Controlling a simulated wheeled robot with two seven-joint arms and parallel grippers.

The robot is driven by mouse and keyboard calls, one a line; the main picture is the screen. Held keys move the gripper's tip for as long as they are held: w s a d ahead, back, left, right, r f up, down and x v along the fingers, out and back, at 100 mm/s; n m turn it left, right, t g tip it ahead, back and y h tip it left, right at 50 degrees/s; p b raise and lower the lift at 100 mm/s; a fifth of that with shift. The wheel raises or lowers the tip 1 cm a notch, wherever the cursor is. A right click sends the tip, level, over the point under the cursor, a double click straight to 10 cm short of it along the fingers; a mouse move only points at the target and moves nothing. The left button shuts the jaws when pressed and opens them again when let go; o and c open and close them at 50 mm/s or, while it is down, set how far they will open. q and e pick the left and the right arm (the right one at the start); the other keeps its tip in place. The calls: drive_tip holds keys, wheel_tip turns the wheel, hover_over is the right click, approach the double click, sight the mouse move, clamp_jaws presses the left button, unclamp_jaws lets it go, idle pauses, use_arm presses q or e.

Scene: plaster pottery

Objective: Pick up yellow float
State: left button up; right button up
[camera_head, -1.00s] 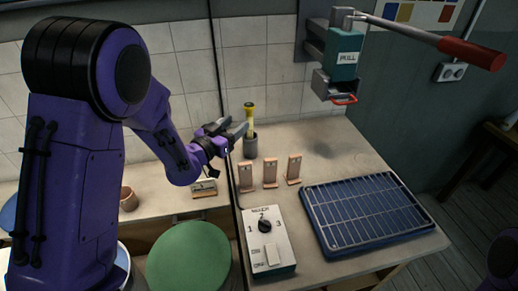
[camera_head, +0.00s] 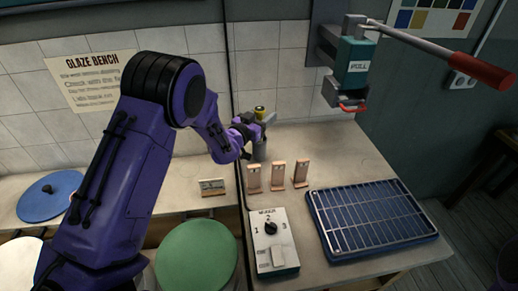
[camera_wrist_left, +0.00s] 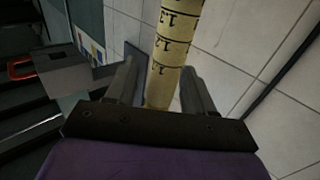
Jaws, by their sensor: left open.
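The yellow float (camera_head: 259,109) stands upright in a grey cylindrical holder (camera_head: 260,150) on the bench by the tiled wall. In the left wrist view the float (camera_wrist_left: 172,50) is a yellow tube with dark scale marks and numbers. My left gripper (camera_head: 262,119) is at the float's upper part. In the left wrist view its two fingers (camera_wrist_left: 160,88) are open, one on each side of the float. I cannot tell whether either finger touches it. My right gripper is not in view.
Three tan upright stands (camera_head: 278,176) are just in front of the holder. A mixer box with a knob (camera_head: 273,243) and a blue rack tray (camera_head: 372,218) lie nearer. A wall-mounted lever device (camera_head: 352,62) hangs to the right. A green round disc (camera_head: 196,257) is lower left.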

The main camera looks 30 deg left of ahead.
use_arm(q)
drive_tip(key=shift+s, duration=0.1)
drive_tip(key=c, duration=0.9)
drive_tip(key=shift+c, duration=0.2)
drive_tip(key=shift+r, duration=0.15)
